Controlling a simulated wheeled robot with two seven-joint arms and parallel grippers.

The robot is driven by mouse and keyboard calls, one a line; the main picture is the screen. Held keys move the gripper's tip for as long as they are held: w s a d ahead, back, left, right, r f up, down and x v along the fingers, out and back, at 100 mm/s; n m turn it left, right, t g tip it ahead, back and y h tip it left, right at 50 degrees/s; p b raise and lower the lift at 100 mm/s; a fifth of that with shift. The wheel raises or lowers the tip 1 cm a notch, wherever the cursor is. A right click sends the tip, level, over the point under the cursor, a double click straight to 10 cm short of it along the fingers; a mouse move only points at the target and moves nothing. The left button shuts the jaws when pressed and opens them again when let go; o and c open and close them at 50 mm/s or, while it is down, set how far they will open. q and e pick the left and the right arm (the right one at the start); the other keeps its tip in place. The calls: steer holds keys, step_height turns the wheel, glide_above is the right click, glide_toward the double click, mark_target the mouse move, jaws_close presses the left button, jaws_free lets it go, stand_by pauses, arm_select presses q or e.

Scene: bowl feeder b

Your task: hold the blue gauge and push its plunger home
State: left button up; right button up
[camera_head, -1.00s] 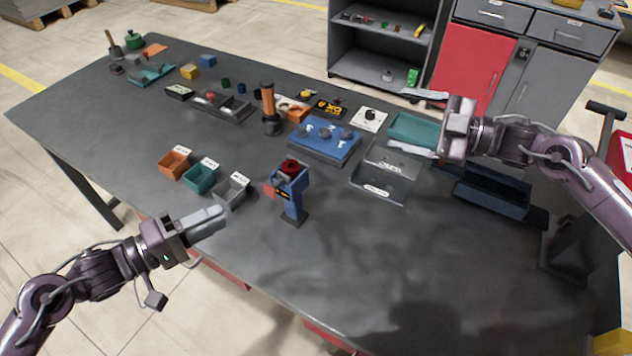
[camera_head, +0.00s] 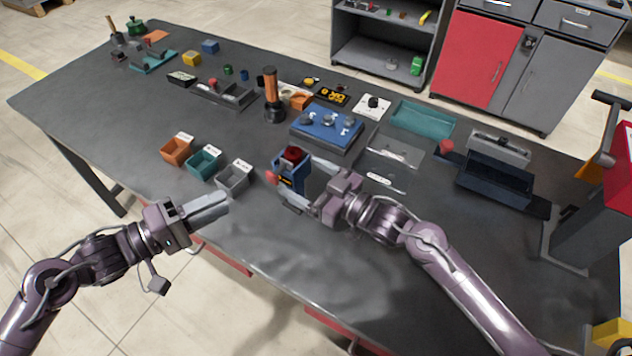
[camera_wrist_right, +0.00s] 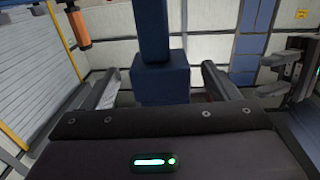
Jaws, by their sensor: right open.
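The blue gauge (camera_head: 292,171) stands upright on the table near the middle, with a dark red round top and a red piece (camera_head: 271,177) sticking out of its left side. I cannot tell which of these is the plunger. My right gripper (camera_head: 299,178) is open, with one finger behind the gauge and one in front. In the right wrist view the blue gauge (camera_wrist_right: 161,84) stands between the two spread fingers, with gaps on both sides. The gauge's foot is mostly hidden. My left gripper (camera_head: 229,204) is shut and empty, left of the gauge and apart from it.
Orange (camera_head: 176,151), teal (camera_head: 204,164) and grey (camera_head: 234,178) bins stand left of the gauge. A blue box with knobs (camera_head: 326,129) and an orange-handled tool (camera_head: 271,95) are behind it. A grey tray (camera_head: 388,158) lies to the right. The table's front middle is clear.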

mark_target(286, 168)
steer(key=x, duration=0.5)
steer(key=shift+a, duration=0.1)
steer(key=c, duration=1.5)
